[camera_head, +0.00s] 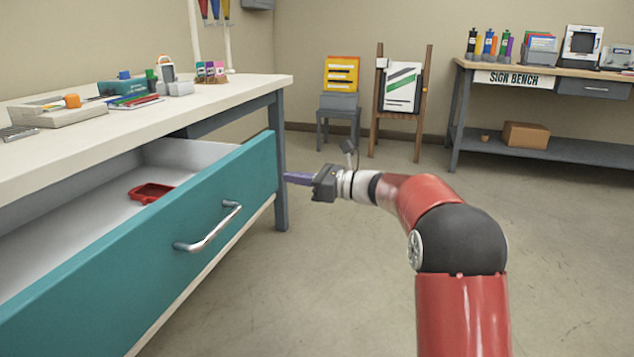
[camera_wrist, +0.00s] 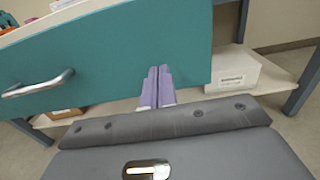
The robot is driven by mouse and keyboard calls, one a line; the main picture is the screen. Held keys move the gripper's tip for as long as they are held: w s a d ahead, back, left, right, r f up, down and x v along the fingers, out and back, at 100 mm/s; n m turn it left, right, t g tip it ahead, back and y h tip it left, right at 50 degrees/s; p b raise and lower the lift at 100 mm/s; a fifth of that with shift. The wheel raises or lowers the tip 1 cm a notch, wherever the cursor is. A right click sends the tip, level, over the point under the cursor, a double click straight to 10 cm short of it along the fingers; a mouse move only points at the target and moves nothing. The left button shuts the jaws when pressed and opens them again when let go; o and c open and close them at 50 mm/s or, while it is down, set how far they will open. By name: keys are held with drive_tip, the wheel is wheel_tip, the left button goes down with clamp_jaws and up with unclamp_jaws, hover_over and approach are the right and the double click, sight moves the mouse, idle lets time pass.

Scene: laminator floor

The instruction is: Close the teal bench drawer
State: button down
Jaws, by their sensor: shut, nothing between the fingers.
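The teal bench drawer (camera_head: 130,265) stands pulled out from under the white-topped bench, with its grey inside showing. Its silver bar handle (camera_head: 208,228) is on the front, and it also shows at the left of the wrist view (camera_wrist: 38,84). A red tool-like item (camera_head: 151,192) lies in the drawer. My gripper (camera_head: 290,178) is at the far right end of the drawer front, fingers pointing toward it. In the wrist view the purple fingers (camera_wrist: 157,88) are together and empty, over the teal front's lower right part. Whether they touch it I cannot tell.
The bench top (camera_head: 180,110) holds a stapler-like device, markers and small boxes. A bench leg (camera_head: 281,160) stands just behind the drawer's right end. A white box (camera_wrist: 222,75) sits on the lower shelf. The sign bench (camera_head: 515,80) is far right. The floor between is clear.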

sight(263, 173)
drive_tip(key=x, duration=0.5)
drive_tip(key=shift+w+a, duration=0.1)
drive_tip(key=shift+a, duration=0.05)
